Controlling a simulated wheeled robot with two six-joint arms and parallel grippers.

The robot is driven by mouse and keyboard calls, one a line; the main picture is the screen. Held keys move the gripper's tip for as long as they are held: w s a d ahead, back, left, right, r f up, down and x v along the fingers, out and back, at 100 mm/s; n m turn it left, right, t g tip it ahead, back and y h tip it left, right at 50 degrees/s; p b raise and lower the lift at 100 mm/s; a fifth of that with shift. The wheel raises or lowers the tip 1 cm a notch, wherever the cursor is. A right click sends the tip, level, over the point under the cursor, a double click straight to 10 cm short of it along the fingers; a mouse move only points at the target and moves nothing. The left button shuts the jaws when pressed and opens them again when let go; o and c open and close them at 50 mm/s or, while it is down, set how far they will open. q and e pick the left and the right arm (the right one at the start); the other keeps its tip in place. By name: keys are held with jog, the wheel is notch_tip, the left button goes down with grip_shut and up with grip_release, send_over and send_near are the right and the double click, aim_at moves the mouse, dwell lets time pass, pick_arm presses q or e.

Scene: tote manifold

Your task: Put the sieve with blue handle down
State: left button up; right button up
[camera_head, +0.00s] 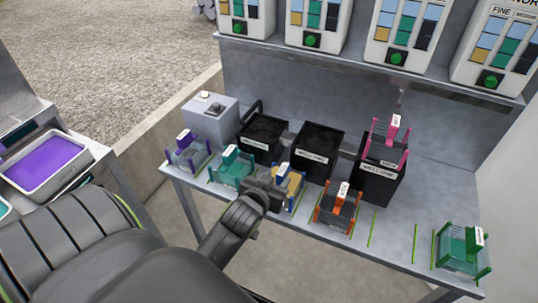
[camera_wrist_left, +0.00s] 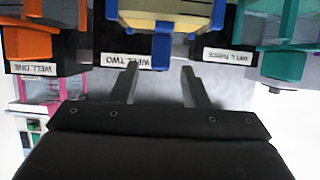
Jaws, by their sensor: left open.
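The sieve with blue handle (camera_head: 292,181), with a yellow body, stands on the bench between a green sieve and an orange one, partly hidden by my left gripper (camera_head: 272,192). In the left wrist view, which is upside down, its blue frame and yellow body (camera_wrist_left: 165,18) show at the top edge, cut off. My right gripper is not in view.
Black wells (camera_head: 318,148) stand behind the sieves; a pink sieve (camera_head: 388,143) sits on the rightmost one. An orange sieve (camera_head: 338,206), green sieves (camera_head: 232,170) and a purple sieve (camera_head: 187,153) stand along the front. Bare bench (camera_head: 392,232) lies between orange and far-right green.

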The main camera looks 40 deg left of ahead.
pick_arm(q)
jog(key=shift+v, duration=2.15)
jog(key=shift+s, duration=0.1)
jog(key=s+f+m+g+h, duration=0.1)
jog(key=s+f+g, duration=0.35)
jog(key=s, duration=0.45)
jog(key=s+f+m+g, duration=0.1)
jog(key=s+f+g, duration=0.35)
jog(key=s, duration=0.55)
notch_tip(320, 180, down, 26)
jog(key=a+g, duration=0.2)
jog(key=s+d+f+h, duration=0.1)
jog(key=s+f, duration=1.3)
jog(key=s, duration=0.1)
jog(key=shift+d+g, duration=0.35)
jog(key=shift+g, duration=0.05)
